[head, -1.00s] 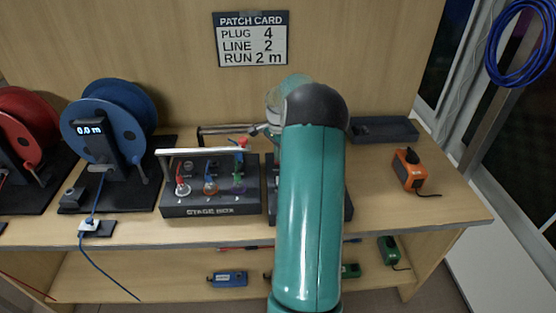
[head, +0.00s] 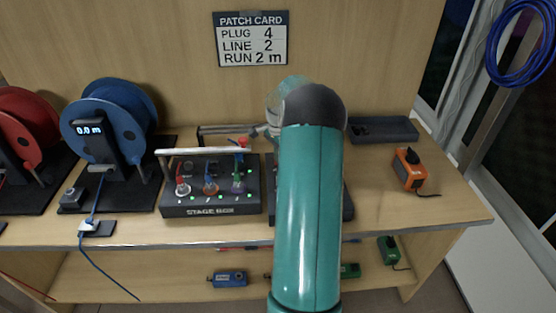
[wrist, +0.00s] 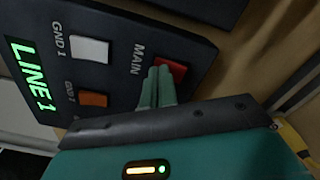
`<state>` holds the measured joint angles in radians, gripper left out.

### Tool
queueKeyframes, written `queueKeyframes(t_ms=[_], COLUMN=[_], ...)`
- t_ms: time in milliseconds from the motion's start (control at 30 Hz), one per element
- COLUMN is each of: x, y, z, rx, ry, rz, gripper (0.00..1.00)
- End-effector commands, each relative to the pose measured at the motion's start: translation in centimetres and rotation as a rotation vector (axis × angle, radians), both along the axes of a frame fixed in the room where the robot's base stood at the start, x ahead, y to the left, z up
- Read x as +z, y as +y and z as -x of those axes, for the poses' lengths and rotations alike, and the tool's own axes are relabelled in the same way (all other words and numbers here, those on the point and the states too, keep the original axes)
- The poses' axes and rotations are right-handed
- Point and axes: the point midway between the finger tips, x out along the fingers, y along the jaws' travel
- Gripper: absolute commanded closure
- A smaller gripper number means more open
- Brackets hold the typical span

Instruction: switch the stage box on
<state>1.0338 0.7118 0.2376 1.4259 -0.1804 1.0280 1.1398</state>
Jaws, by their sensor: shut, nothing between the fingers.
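The stage box (head: 225,211) is a dark box with a pale handle bar (head: 205,152) and coloured plugs on the bench. Small green lights glow on it. In the wrist view a dark panel (wrist: 120,72) has a lit green LINE 1 display (wrist: 22,75), a white button (wrist: 90,50), an orange button (wrist: 93,99) and a red button (wrist: 172,69) marked MAIN. My gripper (wrist: 158,76) is shut and empty, its tips at the red button; I cannot tell whether they press it. In the head view my arm hides most of a dark unit (head: 347,205) right of the stage box.
A blue reel (head: 130,110) reading 0.0 m and a red reel (head: 18,125) stand left. An orange box (head: 408,170) and a dark tray (head: 383,130) are right. A patch card (head: 252,38) hangs on the back wall. Small boxes lie on the lower shelf.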

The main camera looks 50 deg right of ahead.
Motion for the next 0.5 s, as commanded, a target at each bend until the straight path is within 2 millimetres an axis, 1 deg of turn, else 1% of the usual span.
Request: queueKeyframes(t_ms=[100, 500], x=[1.1, 4.0], y=[0.0, -0.1], z=[-0.1, -0.1], rx=[0.0, 0.0], ry=[-0.002, -0.003], rz=[0.003, 0.003], gripper=[1.0, 1.0])
